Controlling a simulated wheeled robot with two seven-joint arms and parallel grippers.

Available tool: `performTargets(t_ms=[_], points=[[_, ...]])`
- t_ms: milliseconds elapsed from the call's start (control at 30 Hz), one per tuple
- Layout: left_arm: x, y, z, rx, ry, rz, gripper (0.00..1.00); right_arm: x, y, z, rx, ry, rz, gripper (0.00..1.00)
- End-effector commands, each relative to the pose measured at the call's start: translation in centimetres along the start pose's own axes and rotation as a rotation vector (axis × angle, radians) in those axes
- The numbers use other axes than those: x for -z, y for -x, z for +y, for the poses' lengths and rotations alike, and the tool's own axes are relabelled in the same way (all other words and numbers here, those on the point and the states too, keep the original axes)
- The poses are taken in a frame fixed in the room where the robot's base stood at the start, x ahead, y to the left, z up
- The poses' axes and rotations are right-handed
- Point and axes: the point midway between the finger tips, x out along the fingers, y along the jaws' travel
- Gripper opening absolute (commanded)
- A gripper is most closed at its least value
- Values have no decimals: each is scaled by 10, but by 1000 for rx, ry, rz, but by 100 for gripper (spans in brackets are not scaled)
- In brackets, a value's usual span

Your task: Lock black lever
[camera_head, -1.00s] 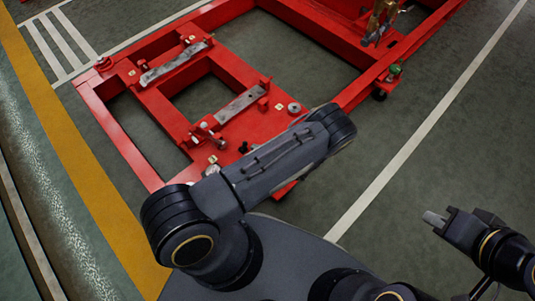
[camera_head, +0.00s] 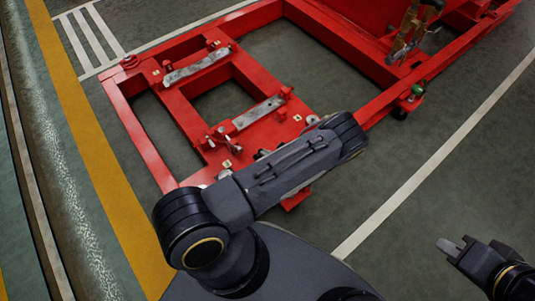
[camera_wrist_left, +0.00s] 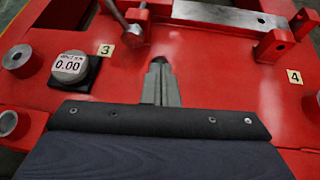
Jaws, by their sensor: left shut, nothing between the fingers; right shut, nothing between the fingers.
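My left gripper (camera_wrist_left: 160,82) shows in the left wrist view, its fingers together and empty over the red plate. In the head view my left arm hides it. I cannot make out a black lever for certain. A small dark part (camera_head: 261,154) shows on the red frame beside my left arm in the head view, mostly covered. A metal rod lever (camera_wrist_left: 120,18) stands near label 3 in the left wrist view. A black block with a round display reading 0.00 (camera_wrist_left: 71,66) is left of the fingers. My right gripper (camera_head: 455,246) is shut and empty over the floor at lower right.
The red frame (camera_head: 130,125) fills the upper middle, with metal bars (camera_head: 258,112) fixed across it. Label 4 (camera_wrist_left: 294,77) is on the plate to the right. Green floor (camera_head: 440,200) with a white line is clear at right.

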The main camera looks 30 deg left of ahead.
Motion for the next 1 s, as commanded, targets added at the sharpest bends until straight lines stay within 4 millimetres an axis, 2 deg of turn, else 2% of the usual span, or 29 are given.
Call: performTargets(t_ms=[367,600,800,1000], points=[[-12,-4,0,-2,-7,94,0,6,11,-5,0,0,0,0],[-26,-14,-1,-4,-22,260,0,12,24,-11,0,0,0,0],[-33,-27,-2,-3,-38,418,0,13,26,-12,0,0,0,0],[-32,-27,-3,1,-48,420,0,13,25,-12,0,0,0,0]])
